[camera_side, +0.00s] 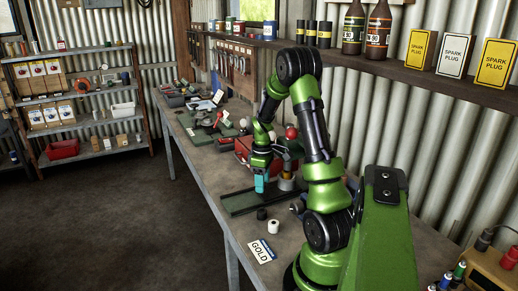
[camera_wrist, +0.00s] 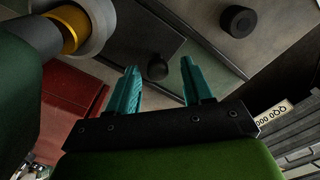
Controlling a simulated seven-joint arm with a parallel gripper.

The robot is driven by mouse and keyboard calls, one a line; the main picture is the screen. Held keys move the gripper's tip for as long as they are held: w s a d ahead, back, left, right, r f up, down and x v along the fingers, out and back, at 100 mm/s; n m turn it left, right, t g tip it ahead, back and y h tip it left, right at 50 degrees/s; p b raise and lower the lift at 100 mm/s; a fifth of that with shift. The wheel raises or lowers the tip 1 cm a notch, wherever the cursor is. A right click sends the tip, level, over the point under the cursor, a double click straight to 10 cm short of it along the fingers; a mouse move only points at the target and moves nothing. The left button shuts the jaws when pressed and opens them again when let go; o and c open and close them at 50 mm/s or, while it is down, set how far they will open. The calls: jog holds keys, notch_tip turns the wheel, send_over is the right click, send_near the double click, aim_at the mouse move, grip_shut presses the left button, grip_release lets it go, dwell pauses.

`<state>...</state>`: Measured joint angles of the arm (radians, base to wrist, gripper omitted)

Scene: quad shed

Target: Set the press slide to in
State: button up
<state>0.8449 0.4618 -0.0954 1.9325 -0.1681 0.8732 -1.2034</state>
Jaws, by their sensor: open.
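My gripper (camera_side: 260,186) has teal fingers and is low over the bench, above the dark flat base (camera_side: 236,203) by the press. In the wrist view my gripper (camera_wrist: 162,80) is open and empty. A small round black knob (camera_wrist: 157,67) shows just beyond and between the fingertips, on a dark flat plate (camera_wrist: 140,30) that looks like the press slide. I cannot tell the slide's exact position. The press (camera_side: 288,182), with a red knob (camera_side: 291,132) on top, is partly hidden by my arm. Its pale and gold cylinder (camera_wrist: 78,28) is close at upper left.
A red box (camera_side: 243,148) stands behind the press. Tools and parts crowd the far bench. Bottles (camera_side: 377,30) stand on the wall shelf.

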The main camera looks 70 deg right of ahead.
jog(key=w+a, duration=0.7)
notch_tip(320, 180, up, 17)
jog(key=s+a+m+t, duration=0.2)
jog(key=a+m+t, duration=0.2)
jog(key=a, duration=1.4)
jog(key=shift+s+r+m+t, duration=0.15)
jog(key=shift+r+m+t, duration=0.15)
jog(key=shift+m, duration=0.9)
jog(key=shift+d, duration=0.1)
